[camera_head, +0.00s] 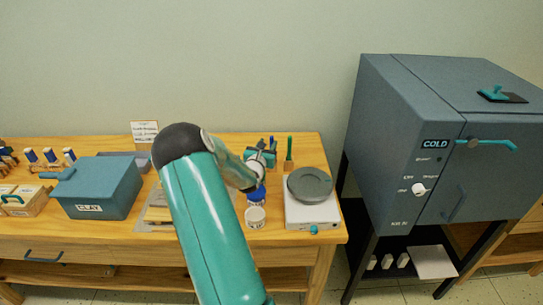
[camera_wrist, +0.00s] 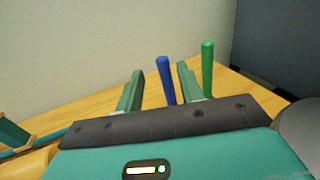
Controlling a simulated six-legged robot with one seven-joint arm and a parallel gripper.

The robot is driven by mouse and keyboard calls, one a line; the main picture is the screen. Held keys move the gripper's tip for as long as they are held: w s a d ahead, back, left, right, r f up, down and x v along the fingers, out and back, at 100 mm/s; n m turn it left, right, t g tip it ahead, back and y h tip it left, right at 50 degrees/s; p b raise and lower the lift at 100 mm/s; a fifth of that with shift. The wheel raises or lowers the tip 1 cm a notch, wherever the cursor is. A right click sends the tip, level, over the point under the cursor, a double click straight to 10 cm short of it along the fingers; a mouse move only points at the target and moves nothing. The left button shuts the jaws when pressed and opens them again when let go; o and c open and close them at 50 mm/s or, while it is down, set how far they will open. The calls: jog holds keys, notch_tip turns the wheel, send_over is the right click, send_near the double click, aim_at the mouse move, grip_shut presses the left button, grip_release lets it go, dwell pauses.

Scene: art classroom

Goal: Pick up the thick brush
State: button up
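Two upright brush-like handles show in the wrist view, a blue handle (camera_wrist: 166,80) and a green handle (camera_wrist: 207,68). In the head view the green one (camera_head: 289,151) stands at the back of the wooden table, with the blue one (camera_head: 271,144) just left of it. I cannot tell for sure which is the thick brush; bristles are not clear. My gripper (camera_wrist: 158,88) is open. The blue handle shows between its fingers, closer to the right finger; contact cannot be told. The green handle is outside, right of the right finger. My arm partly hides this area in the head view.
A white device with a grey round plate (camera_head: 310,184) stands right of the handles. A white cup (camera_head: 255,217) is in front. A blue-grey clay box (camera_head: 97,190) is at left on the wooden table (camera_head: 320,236). A large grey kiln (camera_head: 400,130) stands at right.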

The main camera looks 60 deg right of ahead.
aim_at(271, 140)
jog(key=d, duration=0.4)
jog(key=shift+w+d+f, duration=0.1)
jog(key=shift+w+d, duration=0.05)
jog(key=shift+d, duration=0.15)
grip_shut()
